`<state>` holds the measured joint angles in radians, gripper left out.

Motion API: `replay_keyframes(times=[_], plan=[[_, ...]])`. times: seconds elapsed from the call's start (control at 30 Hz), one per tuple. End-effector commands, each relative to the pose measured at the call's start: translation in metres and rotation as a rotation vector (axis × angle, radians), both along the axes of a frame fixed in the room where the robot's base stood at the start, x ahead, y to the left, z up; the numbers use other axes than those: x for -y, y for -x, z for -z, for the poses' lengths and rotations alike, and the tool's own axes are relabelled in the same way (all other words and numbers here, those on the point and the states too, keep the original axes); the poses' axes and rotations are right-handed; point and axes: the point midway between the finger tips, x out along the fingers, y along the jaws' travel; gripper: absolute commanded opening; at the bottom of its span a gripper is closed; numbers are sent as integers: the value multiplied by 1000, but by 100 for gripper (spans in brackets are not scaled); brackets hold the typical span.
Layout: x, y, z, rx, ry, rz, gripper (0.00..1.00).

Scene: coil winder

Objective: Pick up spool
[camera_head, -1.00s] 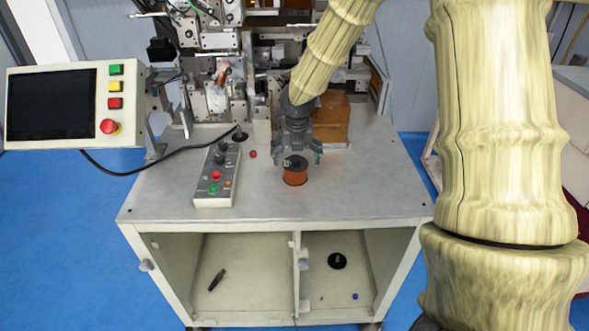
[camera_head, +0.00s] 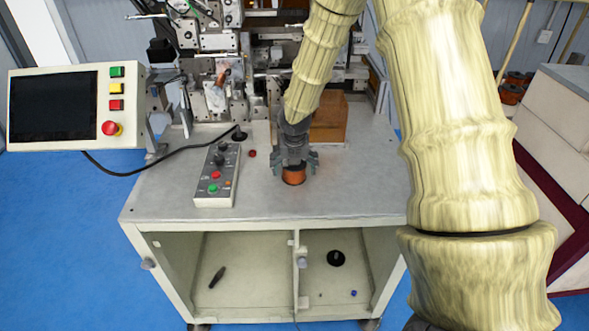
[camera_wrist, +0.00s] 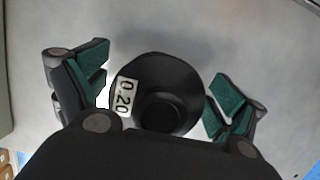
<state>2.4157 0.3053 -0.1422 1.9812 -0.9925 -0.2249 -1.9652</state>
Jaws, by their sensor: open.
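The spool (camera_head: 293,177) stands upright on the grey table top, with orange-brown winding showing below my gripper in the head view. In the wrist view the spool's black top flange (camera_wrist: 175,72) shows, with a white label reading 0.20 and a dark centre hole. My gripper (camera_head: 294,165) points down over the spool and is open. The lower part of the spool is hidden in the wrist view.
A control box (camera_head: 217,175) with buttons lies left of the spool, and a small red item (camera_head: 252,153) lies between them. A brown box (camera_head: 328,121) stands behind my gripper. The winding machine (camera_head: 215,75) rises at the back. The table's front (camera_head: 265,211) is clear.

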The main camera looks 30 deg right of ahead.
Motion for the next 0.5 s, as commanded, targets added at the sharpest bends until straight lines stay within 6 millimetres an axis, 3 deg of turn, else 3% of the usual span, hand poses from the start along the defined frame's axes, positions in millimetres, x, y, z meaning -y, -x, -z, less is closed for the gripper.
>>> replay_keyframes(times=[0.17, 0.5], plan=[[0, 0, 0, 0, 0, 0, 94], [0, 0, 0, 0, 0, 0, 32]])
